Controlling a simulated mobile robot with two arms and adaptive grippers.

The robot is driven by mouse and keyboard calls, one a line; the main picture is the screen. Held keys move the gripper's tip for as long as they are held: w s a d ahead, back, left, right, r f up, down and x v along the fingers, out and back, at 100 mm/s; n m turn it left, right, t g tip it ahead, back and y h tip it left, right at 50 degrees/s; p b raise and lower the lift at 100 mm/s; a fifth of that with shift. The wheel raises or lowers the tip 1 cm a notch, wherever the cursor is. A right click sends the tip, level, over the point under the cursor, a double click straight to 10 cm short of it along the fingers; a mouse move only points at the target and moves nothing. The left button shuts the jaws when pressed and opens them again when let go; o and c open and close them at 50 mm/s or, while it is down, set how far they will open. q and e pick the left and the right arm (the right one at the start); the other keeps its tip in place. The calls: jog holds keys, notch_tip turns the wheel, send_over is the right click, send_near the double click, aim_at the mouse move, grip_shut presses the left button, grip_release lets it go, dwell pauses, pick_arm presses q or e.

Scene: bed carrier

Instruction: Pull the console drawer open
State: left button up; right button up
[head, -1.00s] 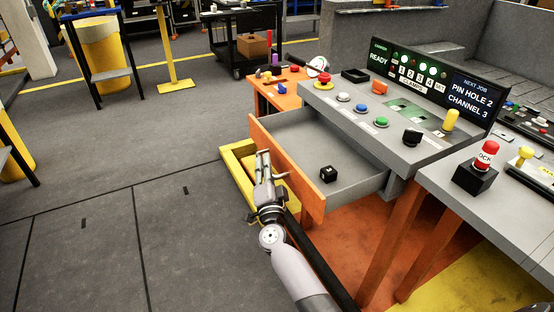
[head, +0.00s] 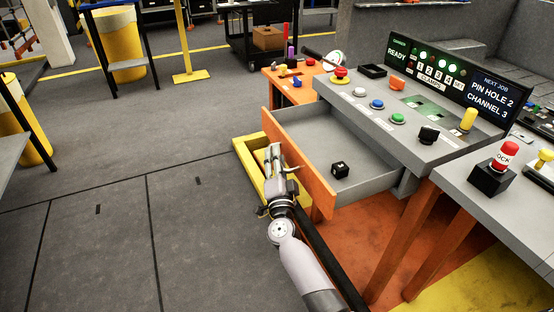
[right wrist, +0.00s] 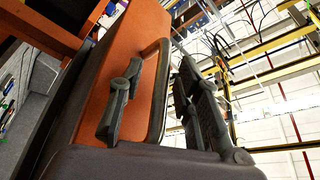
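The console drawer (head: 350,182) is pulled well out of the grey console (head: 388,104). Its tray shows, and a small black cube (head: 340,170) lies in it. The orange drawer front (head: 300,165) faces my right gripper (head: 273,156), which is just outside it. In the right wrist view the metal handle (right wrist: 162,100) on the orange front stands between the two fingers of the right gripper (right wrist: 160,80). The fingers are apart, with gaps beside the handle, so the gripper looks open around it. My left gripper is not in view.
A grey table (head: 500,190) with a red-topped button block (head: 495,170) stands at the right. A yellow floor frame (head: 250,165) lies beneath the drawer front. A small orange table (head: 290,82) stands behind the console.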

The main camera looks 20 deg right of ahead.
jog(key=v, duration=1.2)
